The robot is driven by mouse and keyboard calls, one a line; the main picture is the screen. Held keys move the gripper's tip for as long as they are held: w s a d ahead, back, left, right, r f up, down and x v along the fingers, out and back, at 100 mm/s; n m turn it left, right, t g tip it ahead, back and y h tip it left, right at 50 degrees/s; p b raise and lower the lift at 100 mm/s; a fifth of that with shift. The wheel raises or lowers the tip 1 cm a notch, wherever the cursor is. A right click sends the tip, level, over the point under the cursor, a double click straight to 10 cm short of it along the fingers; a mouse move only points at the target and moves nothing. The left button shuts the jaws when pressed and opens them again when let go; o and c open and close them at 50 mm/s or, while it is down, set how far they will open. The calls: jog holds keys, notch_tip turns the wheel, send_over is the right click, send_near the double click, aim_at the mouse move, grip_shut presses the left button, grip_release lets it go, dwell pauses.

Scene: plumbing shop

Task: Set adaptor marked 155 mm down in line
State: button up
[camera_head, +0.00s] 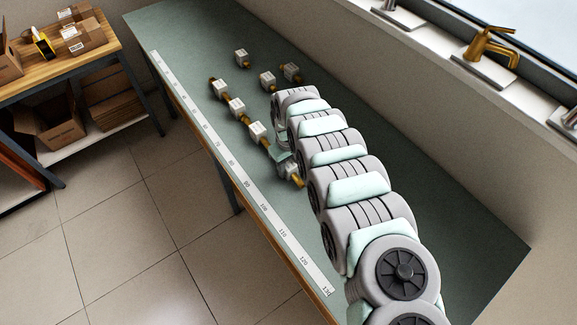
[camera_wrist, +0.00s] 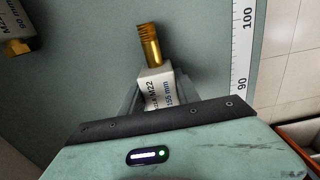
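The adaptor marked 155 mm (camera_wrist: 155,88) is a white block with a brass threaded end, seen in the wrist view. My gripper (camera_wrist: 153,92) has a finger against each side of the block and is shut on it. In the head view the adaptor (camera_head: 293,171) is partly hidden by my gripper (camera_head: 285,160), its brass end pointing to the lower right. It is at the near end of a slanting row with three other white-and-brass adaptors (camera_head: 258,132), (camera_head: 236,106), (camera_head: 219,87). Whether it touches the bench is unclear.
A ruler strip (camera_head: 240,172) runs along the green bench's (camera_head: 170,35) left edge, beside the row. Three more adaptors (camera_head: 267,80), (camera_head: 242,57), (camera_head: 291,72) stand farther back. One adaptor marked 90 mm (camera_wrist: 18,32) shows in the wrist view. Bench is clear between row and ruler.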

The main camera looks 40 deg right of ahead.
aim_at(288, 163)
jog(key=o, duration=0.4)
jog(key=shift+o, duration=0.2)
notch_tip(288, 163, up, 12)
jog(key=shift+r+p, duration=0.15)
jog(key=shift+p, duration=0.45)
